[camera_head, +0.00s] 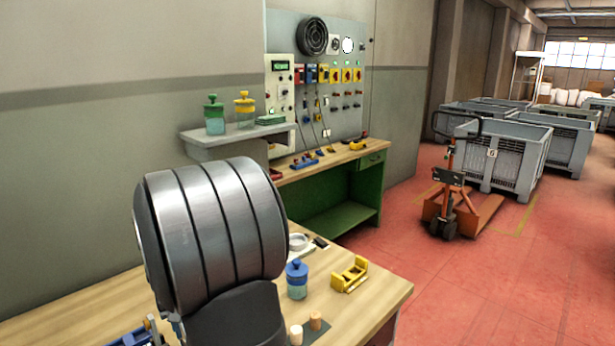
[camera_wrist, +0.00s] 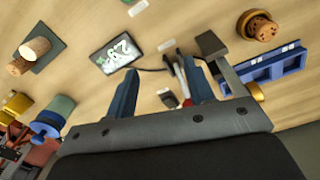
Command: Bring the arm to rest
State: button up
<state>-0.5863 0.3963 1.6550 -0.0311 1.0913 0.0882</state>
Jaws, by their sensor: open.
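My gripper (camera_wrist: 159,66) is open in the wrist view, its two dark fingers apart with nothing held between them. It is above the wooden bench (camera_wrist: 75,15). In the head view my arm hides the gripper. A pale cork stopper (camera_head: 296,334) and a browner one (camera_head: 316,321) stand on a small dark mat. The wrist view also shows the pale stopper (camera_wrist: 38,46) and the brown one (camera_wrist: 18,67), well left of my fingers. A brown cork-like piece with a knobbed top (camera_wrist: 258,27) is at the upper right of the wrist view.
A blue-lidded jar (camera_head: 296,280) and a yellow holder (camera_head: 350,274) stand on the bench. A blue rack (camera_wrist: 272,66) lies right of my fingers, and a dark panel (camera_wrist: 112,54) lies beyond them. A pallet truck (camera_head: 452,205) stands on the red floor.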

notch_tip(320, 180, up, 3)
jog(key=shift+r, duration=0.15)
